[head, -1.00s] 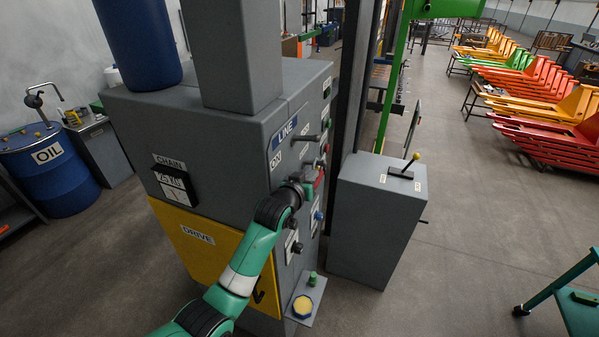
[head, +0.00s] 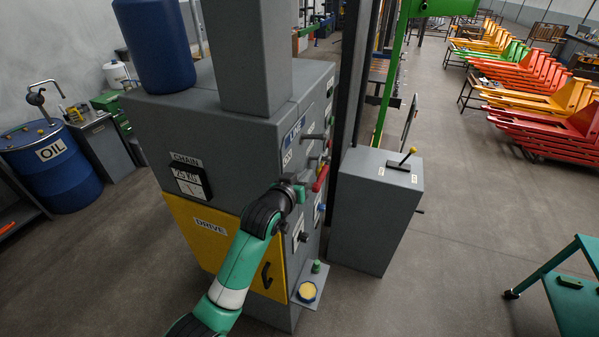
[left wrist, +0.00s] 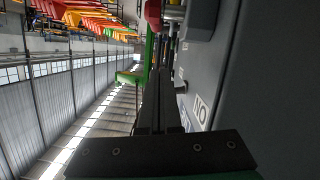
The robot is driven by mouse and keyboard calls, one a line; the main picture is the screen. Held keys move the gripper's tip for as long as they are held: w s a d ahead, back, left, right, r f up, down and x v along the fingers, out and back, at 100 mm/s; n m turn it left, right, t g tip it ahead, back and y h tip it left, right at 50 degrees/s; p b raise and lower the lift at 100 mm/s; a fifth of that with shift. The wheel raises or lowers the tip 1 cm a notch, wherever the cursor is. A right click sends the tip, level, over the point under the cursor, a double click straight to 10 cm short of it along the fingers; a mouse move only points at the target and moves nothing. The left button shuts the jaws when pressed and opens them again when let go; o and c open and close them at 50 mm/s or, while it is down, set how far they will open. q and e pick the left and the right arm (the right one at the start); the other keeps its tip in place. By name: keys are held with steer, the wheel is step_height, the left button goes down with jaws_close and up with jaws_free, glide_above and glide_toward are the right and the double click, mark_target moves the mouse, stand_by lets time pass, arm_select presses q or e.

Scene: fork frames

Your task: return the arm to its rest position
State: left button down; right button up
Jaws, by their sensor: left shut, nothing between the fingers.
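My left arm (head: 240,270) reaches up from the bottom of the head view toward the grey machine's control panel. Its gripper (head: 300,192) is beside the panel, left of a red handle (head: 321,178); the fingers are small and partly hidden by the wrist there. In the left wrist view the left gripper (left wrist: 158,75) is shut and empty, its dark fingers together. The grey panel (left wrist: 265,70) stands close on the right of the fingers, with a white label (left wrist: 201,112). My right gripper is not in view.
The grey machine cabinet (head: 215,130) with a yellow DRIVE door (head: 208,228) stands behind the arm. A small ledge (head: 312,290) juts out low on the panel. A grey lever box (head: 375,215) stands to the right. Open floor (head: 450,230) lies beyond it.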

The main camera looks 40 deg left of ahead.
arm_select(q)
steer(key=shift+d, duration=0.15)
steer(key=s+d+r+m+t+h, duration=0.1)
steer(key=d+r+t+h, duration=0.15)
steer(key=d+r, duration=0.65)
steer(key=s+d+r+m+t+h, duration=0.15)
steer(key=d+r+t, duration=0.35)
steer(key=r, duration=0.7)
steer(key=s+d+r+m+t+h, duration=0.1)
steer(key=s+d+r+m+t, duration=0.1)
steer(key=s+r, duration=0.7)
steer(key=s+d+r+m+t+h, duration=0.2)
steer(key=s+d+r+m+t, duration=0.1)
steer(key=s+r, duration=0.6)
steer(key=shift+s+d+r+t, duration=0.3)
steer(key=shift+d+t, duration=0.25)
steer(key=shift+d, duration=0.4)
steer(key=shift+w, duration=0.1)
